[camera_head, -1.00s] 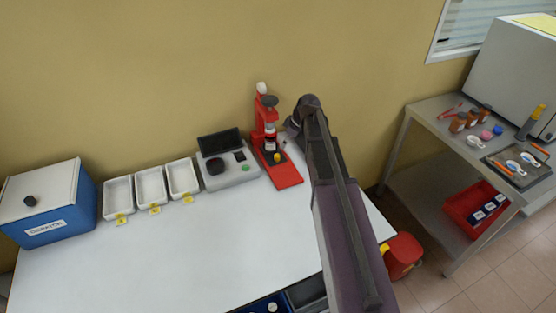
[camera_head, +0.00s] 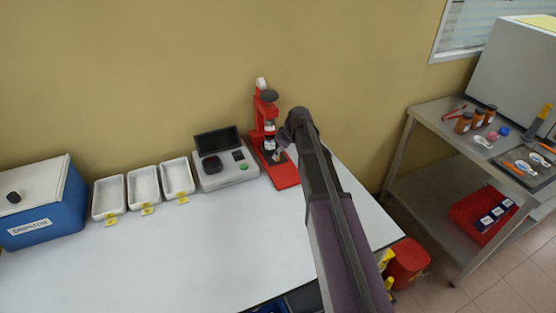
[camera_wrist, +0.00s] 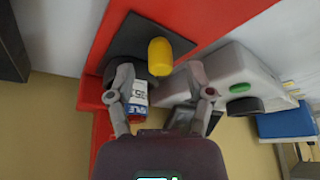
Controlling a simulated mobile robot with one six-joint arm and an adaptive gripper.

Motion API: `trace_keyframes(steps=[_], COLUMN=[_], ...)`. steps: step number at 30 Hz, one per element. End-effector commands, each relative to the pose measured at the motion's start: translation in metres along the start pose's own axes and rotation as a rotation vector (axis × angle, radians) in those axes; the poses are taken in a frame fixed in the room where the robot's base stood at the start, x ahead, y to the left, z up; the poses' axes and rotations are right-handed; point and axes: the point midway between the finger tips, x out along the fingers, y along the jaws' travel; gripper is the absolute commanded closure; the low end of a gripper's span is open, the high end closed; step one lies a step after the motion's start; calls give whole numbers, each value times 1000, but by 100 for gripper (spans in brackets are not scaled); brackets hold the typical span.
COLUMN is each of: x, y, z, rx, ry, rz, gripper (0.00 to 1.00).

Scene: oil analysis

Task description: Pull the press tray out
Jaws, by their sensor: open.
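The red press (camera_head: 263,112) stands against the wall on the white table, with its red base (camera_head: 288,178) reaching forward. A vial with a white and blue label (camera_wrist: 138,96) shows behind the knob, near the left finger. My gripper (camera_wrist: 160,72) is open, one finger on each side of the knob. I cannot tell whether either finger touches it. In the head view my arm covers the area right of the press.
A grey instrument (camera_head: 226,172) stands close left of the press. Several white trays (camera_head: 143,187) with yellow tags and a blue box (camera_head: 40,210) lie further left. The table front (camera_head: 210,245) is clear. A metal side table (camera_head: 430,135) with bottles stands at right.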

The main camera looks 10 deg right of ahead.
Motion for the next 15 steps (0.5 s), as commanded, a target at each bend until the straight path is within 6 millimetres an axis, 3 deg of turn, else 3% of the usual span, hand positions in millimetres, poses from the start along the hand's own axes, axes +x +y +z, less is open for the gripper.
trace_keyframes(steps=[6,15], x=[16,19], y=[0,0], z=[1,0], rx=[1,1], ry=[0,0], rz=[0,0], gripper=[33,33])
